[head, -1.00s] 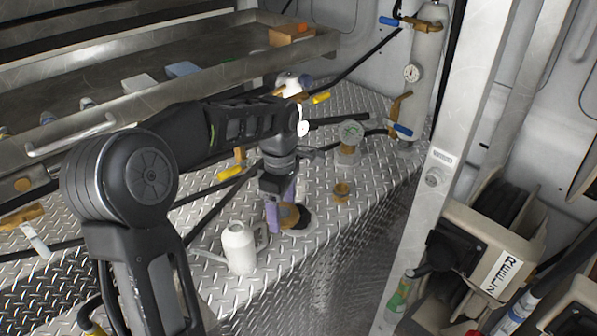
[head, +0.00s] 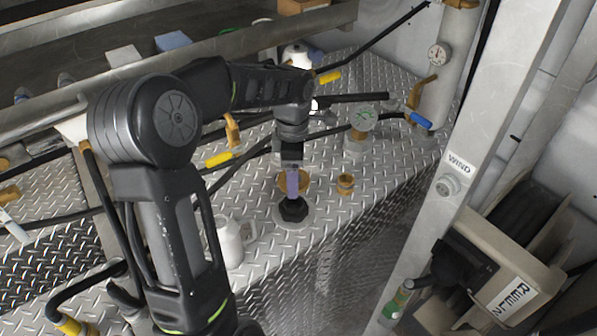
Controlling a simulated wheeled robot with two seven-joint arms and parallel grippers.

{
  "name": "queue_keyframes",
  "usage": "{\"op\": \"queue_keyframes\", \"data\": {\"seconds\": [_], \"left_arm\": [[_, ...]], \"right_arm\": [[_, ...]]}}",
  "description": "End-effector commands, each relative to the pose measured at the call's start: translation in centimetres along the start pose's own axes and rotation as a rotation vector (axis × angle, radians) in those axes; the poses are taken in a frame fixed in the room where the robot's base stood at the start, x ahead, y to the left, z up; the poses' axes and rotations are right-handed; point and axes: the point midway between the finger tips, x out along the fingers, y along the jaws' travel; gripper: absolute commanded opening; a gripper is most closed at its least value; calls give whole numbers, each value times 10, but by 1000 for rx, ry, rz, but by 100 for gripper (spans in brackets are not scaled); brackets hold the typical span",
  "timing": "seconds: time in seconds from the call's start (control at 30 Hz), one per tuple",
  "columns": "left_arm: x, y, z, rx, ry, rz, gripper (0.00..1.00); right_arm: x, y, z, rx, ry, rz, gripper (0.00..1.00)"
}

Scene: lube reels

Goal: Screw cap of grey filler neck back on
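A black, many-sided cap (head: 293,208) sits low over a round grey collar (head: 290,224) on the diamond-plate deck. My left gripper (head: 292,196) points straight down with its lilac finger pads directly above the cap. The pads are seen edge-on and overlap, so the gap between them and any contact with the cap are unclear. A brass round part (head: 292,181) shows partly behind the fingers. A short open brass neck (head: 345,184) stands to the right. My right gripper is not in view.
A white jug (head: 230,242) stands left of the collar, partly behind my arm. Black hoses with yellow-handled valves (head: 218,159) cross the deck. A metal post (head: 480,120) and reels (head: 500,262) stand right.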

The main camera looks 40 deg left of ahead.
Motion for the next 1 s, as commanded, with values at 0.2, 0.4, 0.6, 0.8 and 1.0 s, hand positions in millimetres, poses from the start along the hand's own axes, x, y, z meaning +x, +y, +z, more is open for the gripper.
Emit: {"op": "queue_keyframes", "data": {"seconds": [0.2, 0.4, 0.6, 0.8, 1.0], "left_arm": [[-1, 0, 0, 0, 0, 0, 26], [0, 0, 0, 1, 0, 1, 26], [7, 0, 0, 0, 0, -1, 26], [20, 0, 0, 1, 0, -1, 26], [33, 0, 0, 1, 0, -1, 26]], "right_arm": [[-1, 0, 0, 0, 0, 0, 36], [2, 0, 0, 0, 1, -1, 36], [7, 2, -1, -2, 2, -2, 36], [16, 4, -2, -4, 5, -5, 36], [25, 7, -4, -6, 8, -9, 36]]}}
